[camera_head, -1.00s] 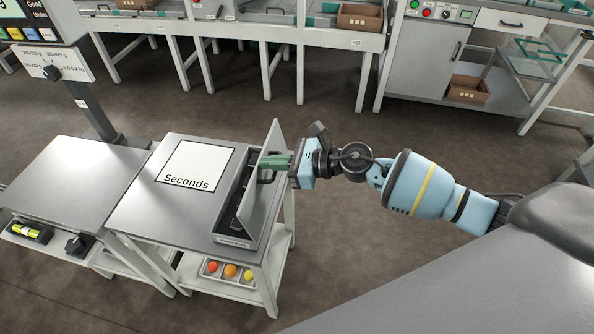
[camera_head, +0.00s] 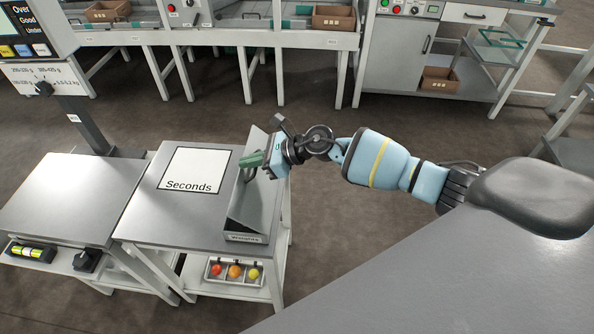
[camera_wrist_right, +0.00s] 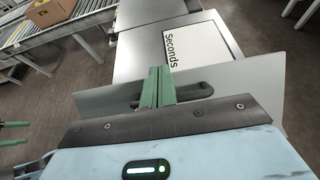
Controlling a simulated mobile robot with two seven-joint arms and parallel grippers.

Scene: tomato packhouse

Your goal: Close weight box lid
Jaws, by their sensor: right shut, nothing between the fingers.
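The weight box (camera_head: 245,238) sits at the right edge of the "Seconds" table. Its grey lid (camera_head: 262,200) is raised and tilts left over the box; the lid hides most of the inside. My right gripper (camera_head: 250,160) is shut and empty at the lid's outer face, by the dark handle. In the right wrist view the green fingers (camera_wrist_right: 157,88) overlap the handle (camera_wrist_right: 195,92) in front of the lid (camera_wrist_right: 255,85); I cannot tell whether they touch. Two green fingertips of my left gripper (camera_wrist_right: 14,134) show apart at the left edge of that view.
The "Seconds" sheet (camera_head: 195,168) lies left of the box on the table. A tray with coloured balls (camera_head: 235,271) is on the shelf below. A grey table with a scale post (camera_head: 85,122) stands at left. Floor behind and right of the table is clear.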

